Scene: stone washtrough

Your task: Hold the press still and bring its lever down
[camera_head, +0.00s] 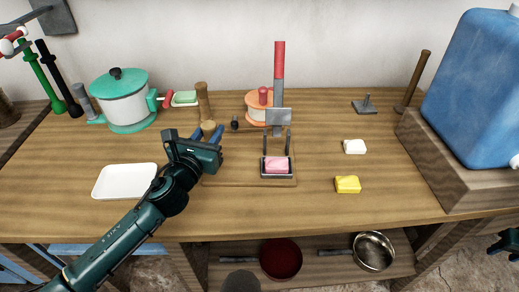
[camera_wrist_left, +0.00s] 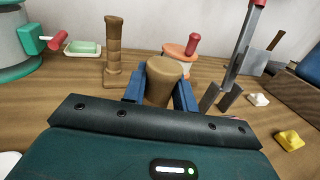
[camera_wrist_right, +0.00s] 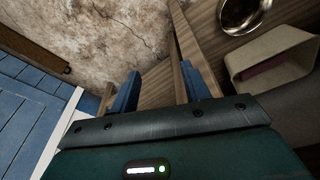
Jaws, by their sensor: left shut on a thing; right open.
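The press stands mid-table on a wooden base board (camera_head: 235,183). Its lever (camera_head: 279,62), with a red grip, points upright. A pink soap block (camera_head: 277,164) lies in its dark tray below the grey plate (camera_head: 279,117). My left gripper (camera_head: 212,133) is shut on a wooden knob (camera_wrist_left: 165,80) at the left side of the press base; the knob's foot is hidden. The lever also rises right of the knob in the left wrist view (camera_wrist_left: 246,40). My right gripper (camera_wrist_right: 160,90) is open and empty, off the table's front right; it shows only partly in the head view (camera_head: 506,243).
A white tray (camera_head: 125,181), a green-lidded pot (camera_head: 122,100) and a turned wooden post (camera_head: 203,101) are to the left. White (camera_head: 355,147) and yellow (camera_head: 347,184) blocks lie right of the press. A blue container (camera_head: 480,90) stands far right. Pans (camera_head: 374,251) sit on the lower shelf.

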